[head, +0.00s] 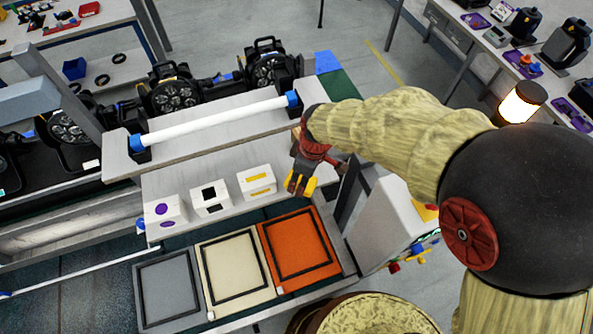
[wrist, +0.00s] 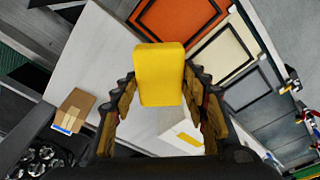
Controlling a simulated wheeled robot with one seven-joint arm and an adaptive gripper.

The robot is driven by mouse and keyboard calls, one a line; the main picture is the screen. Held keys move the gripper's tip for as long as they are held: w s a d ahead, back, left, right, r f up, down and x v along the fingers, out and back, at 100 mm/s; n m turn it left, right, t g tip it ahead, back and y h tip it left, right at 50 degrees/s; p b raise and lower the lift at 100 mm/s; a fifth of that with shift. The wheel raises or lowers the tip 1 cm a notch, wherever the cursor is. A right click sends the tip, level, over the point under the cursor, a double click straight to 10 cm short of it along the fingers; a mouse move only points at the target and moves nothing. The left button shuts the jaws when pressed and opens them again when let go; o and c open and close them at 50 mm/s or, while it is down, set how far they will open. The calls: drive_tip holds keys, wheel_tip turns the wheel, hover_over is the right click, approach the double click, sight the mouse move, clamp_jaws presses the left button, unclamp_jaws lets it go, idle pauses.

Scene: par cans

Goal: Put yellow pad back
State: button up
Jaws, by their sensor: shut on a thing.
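The yellow pad (wrist: 159,75) is a rounded yellow block between the fingers of my gripper (wrist: 160,100) in the wrist view. My gripper is shut on it and holds it above the light grey bench (wrist: 95,55). In the head view my gripper (head: 301,184) hangs just right of the white box with yellow markings (head: 257,181), near the bench's front edge. That white box also shows behind the fingers in the wrist view (wrist: 185,138), partly hidden. In the head view the pad is small and partly hidden by the fingers.
White boxes with black (head: 211,198) and purple (head: 164,211) markings stand to the left. Orange (head: 298,246), cream (head: 236,272) and grey (head: 168,290) framed panels lie in front. A white tube (head: 215,119) runs behind. A brown box (wrist: 73,111) sits on the bench.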

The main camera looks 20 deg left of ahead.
drive_tip(key=shift+w+a+p, duration=0.3)
drive_tip(key=shift+w+a, duration=0.95)
drive_tip(key=shift+w, duration=0.25)
wheel_tip(320, 180, down, 3)
drive_tip(key=shift+f+p, duration=0.2)
drive_tip(key=shift+p, duration=0.2)
drive_tip(key=shift+f, duration=0.1)
drive_tip(key=o, duration=1)
drive_tip(key=r, duration=0.4)
drive_tip(key=d+r+b, duration=0.1)
drive_tip(key=r, duration=0.7)
drive_tip(key=shift+s+d, duration=0.1)
drive_tip(key=shift+d, duration=0.3)
